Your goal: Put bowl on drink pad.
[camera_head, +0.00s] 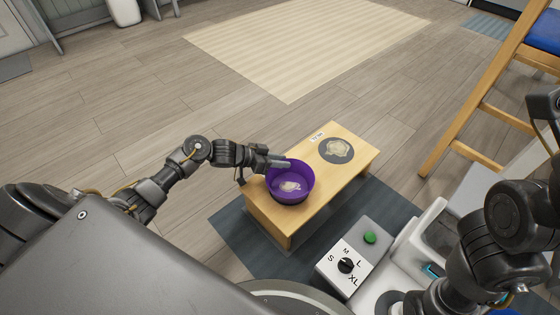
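A purple bowl (297,194) with a pale patch inside is at the near left part of a small wooden table. Its lower part is dark, and I cannot tell if it rests on the wood or just above it. A round dark grey pad (325,153) with a pale print lies flat and bare on the table, to the right of and behind the bowl. My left gripper (281,162) is at the bowl's far left rim, with its fingers very close to or touching it. Whether they are closed on the rim is unclear. My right arm shows at the right, its gripper out of view.
The wooden table (318,200) stands on a dark mat (236,235). A small white label (317,137) is beside the pad. A machine with a dial (346,265) and green button stands close in front. A wooden chair or ladder frame (470,110) is at the right. Open floor lies behind.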

